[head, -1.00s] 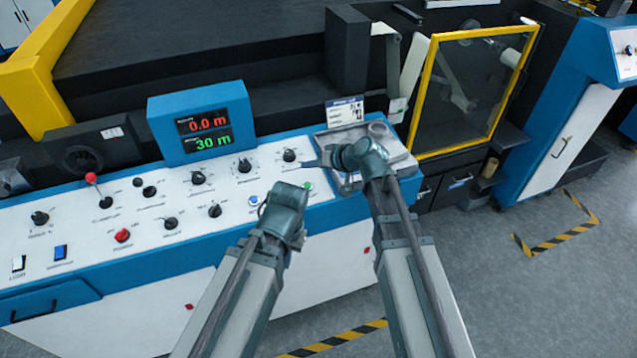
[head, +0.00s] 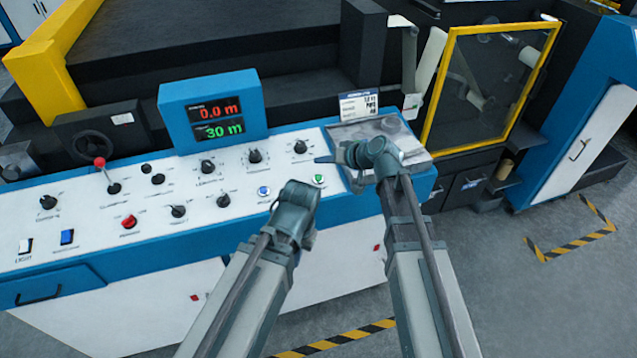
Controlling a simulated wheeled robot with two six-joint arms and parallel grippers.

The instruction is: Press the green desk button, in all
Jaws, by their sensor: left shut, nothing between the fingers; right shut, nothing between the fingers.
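The green button (head: 318,180) is at the right end of the white control panel (head: 110,238), near its front edge. My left gripper (head: 300,197) is just left of and below the button in the head view, over the panel's front edge. It is shut and empty; its fingertips are mostly hidden behind its own wrist. My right gripper (head: 326,159) is shut and empty, its tips pointing left, a little above the button in the picture. I see no clear contact between either gripper and the button.
A blue button (head: 264,192) is left of my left gripper. Black knobs (head: 254,156), a red knob (head: 129,222) and a red-topped lever (head: 100,163) stand on the panel. A display (head: 213,117) reads 0.0 m and 30 m. A grey tray (head: 410,138) lies right.

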